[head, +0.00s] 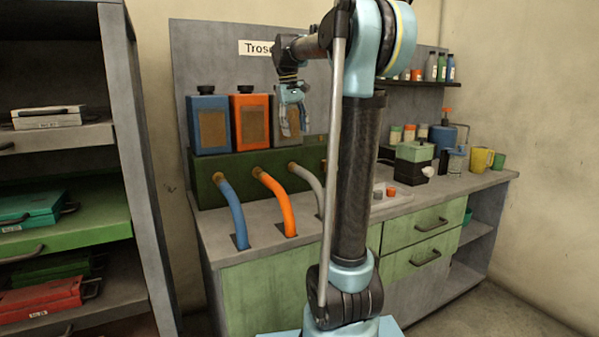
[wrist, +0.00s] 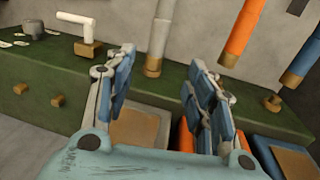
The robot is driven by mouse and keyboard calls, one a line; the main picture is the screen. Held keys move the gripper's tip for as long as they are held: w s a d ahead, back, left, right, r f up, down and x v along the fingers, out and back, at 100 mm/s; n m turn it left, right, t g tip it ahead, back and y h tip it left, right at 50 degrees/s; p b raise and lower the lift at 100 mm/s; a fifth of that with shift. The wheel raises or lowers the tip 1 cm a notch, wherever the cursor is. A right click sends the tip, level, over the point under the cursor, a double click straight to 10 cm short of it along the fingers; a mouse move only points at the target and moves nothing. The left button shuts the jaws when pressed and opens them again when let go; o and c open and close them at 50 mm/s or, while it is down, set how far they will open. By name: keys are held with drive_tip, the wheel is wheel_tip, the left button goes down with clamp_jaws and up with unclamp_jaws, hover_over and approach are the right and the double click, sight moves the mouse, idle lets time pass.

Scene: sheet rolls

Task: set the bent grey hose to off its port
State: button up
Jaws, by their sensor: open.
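The bent grey hose (head: 309,178) is the rightmost of three hoses in the head view. Its upper end meets a brass-coloured collar at the green block (head: 262,160), and it curves down toward the bench. My arm hides its lower part. In the wrist view the grey hose (wrist: 159,35) runs to its brass collar (wrist: 153,68) at the block, beyond my fingers. My gripper (head: 292,122) is open and empty, pointing down above the hose's collar, in front of the grey canister. In the wrist view my gripper (wrist: 163,68) shows its fingers spread, apart from the hose.
An orange hose (head: 277,200) and a blue hose (head: 232,208) stand left of the grey one. Blue (head: 209,104) and orange (head: 250,103) canisters stand on the block. A white bent pipe (wrist: 82,28) is beside the grey hose. A shelf unit (head: 143,180) stands left.

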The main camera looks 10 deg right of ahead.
sight(300, 168)
drive_tip(key=f, duration=0.5)
drive_tip(key=w+d+f, duration=0.1)
drive_tip(key=f, duration=0.5)
drive_tip(key=d+f, duration=0.1)
drive_tip(key=f, duration=0.4)
drive_tip(key=shift+w+d+f, duration=0.2)
drive_tip(key=shift+w+f, duration=0.15)
drive_tip(key=shift+w, duration=0.05)
drive_tip(key=shift+s, duration=0.1)
clamp_jaws()
